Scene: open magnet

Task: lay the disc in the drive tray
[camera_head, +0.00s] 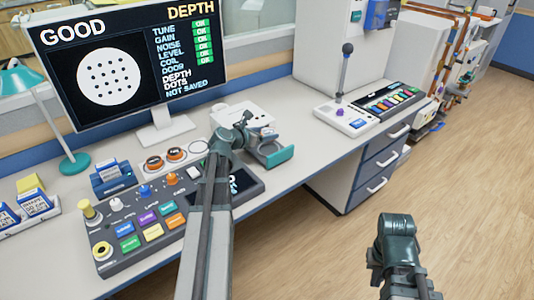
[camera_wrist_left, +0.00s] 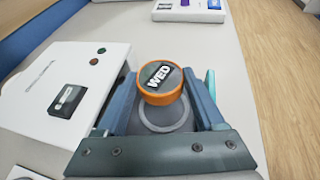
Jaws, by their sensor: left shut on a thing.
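An orange disc (camera_wrist_left: 158,98) with a dark top marked "WED" sits between the fingers of my left gripper (camera_wrist_left: 162,84) in the left wrist view. The gripper is shut on it. Below the disc is the grey drive tray with a pale ring (camera_wrist_left: 182,123). I cannot tell whether the disc touches it. In the head view my left gripper (camera_head: 247,128) is over the tray (camera_head: 278,157), which sticks out with a teal front. The gripper hides the disc there. My right gripper (camera_head: 398,228) is low at the right, over the floor; its fingers do not show clearly.
The white drive box (camera_wrist_left: 70,85) stands beside the tray. Two orange-rimmed discs (camera_head: 153,163) and an empty ring (camera_head: 197,147) lie left of my left arm. A button console (camera_head: 140,225), monitor (camera_head: 130,75) and lever panel (camera_head: 345,118) stand on the desk. Desk between tray and lever panel is clear.

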